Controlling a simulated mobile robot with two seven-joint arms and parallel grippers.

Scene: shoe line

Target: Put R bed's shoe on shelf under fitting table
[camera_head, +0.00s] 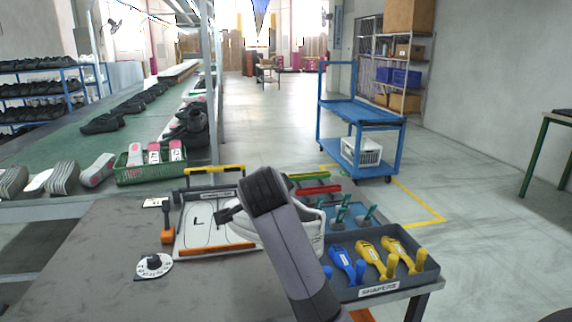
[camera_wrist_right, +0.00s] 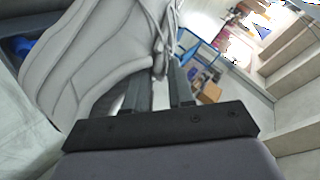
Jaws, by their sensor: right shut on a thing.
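A light grey shoe (camera_head: 312,232) shows in the head view, partly behind my right arm, over the right part of the bed board on the fitting table (camera_head: 100,262). The bed marked L (camera_head: 197,222) is bare; the R bed is mostly hidden by my arm and the shoe. In the right wrist view the grey shoe (camera_wrist_right: 92,52) with its laces fills the upper left. My right gripper (camera_wrist_right: 160,84) is shut on the shoe's edge; the exact contact is partly hidden. Whether the shoe touches the bed is unclear. The shelf under the table and my left gripper are out of view.
A tray of blue and yellow shapers (camera_head: 375,262) stands at the table's right. A conveyor with shoes and a green basket (camera_head: 150,170) is behind. A blue cart (camera_head: 362,120) stands beyond, with open floor around it.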

